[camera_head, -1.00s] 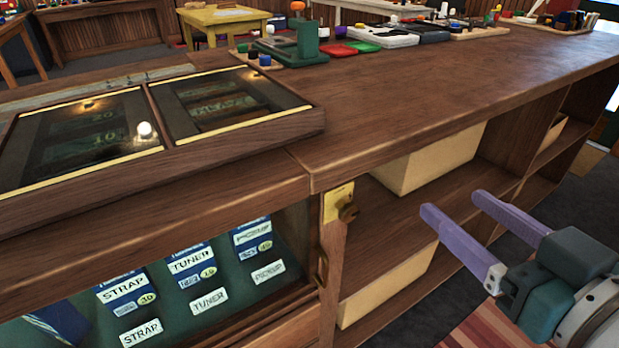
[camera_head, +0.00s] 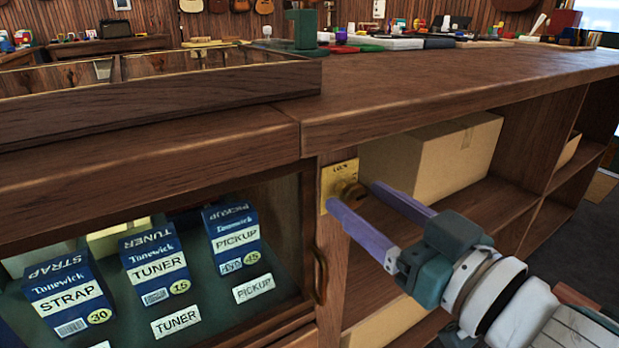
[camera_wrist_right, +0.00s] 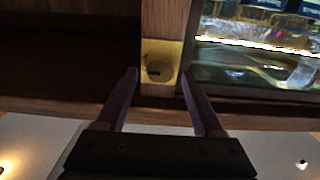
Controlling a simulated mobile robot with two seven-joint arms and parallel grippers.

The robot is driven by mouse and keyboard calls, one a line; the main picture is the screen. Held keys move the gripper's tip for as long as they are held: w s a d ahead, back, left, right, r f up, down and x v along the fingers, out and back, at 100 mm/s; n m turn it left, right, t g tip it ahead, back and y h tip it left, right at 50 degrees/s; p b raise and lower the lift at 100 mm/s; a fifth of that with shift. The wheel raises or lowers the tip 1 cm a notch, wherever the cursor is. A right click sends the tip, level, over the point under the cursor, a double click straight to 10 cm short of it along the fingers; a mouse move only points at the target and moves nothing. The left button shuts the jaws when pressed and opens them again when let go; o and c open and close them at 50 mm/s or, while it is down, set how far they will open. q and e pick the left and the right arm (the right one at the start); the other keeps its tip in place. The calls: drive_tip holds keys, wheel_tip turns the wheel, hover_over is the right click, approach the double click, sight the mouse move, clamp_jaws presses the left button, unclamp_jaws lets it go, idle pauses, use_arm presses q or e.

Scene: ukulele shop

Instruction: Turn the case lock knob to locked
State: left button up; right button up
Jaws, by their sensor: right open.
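The case lock knob (camera_head: 353,195) is a round brass knob on a yellow brass plate (camera_head: 331,181), fixed to the wooden post right of the display case. In the right wrist view the knob (camera_wrist_right: 159,69) shows between and beyond my fingertips, with a dark slot across it. My right gripper (camera_head: 352,192) is open, its two purple fingers pointing at the plate, one fingertip to either side of the knob in the head view. I cannot tell whether the fingers touch the knob. The plate's lettering is too small to read. My left gripper is not in view.
The display case (camera_head: 290,245) holds boxes marked strap, tuner and pickup, with a handle (camera_head: 319,275) below the lock. Open shelves with a cardboard box (camera_head: 430,160) lie to the right. The wooden counter (camera_head: 440,90) overhangs the lock.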

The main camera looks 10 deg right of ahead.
drive_tip(key=shift+x, duration=0.8)
clamp_jaws()
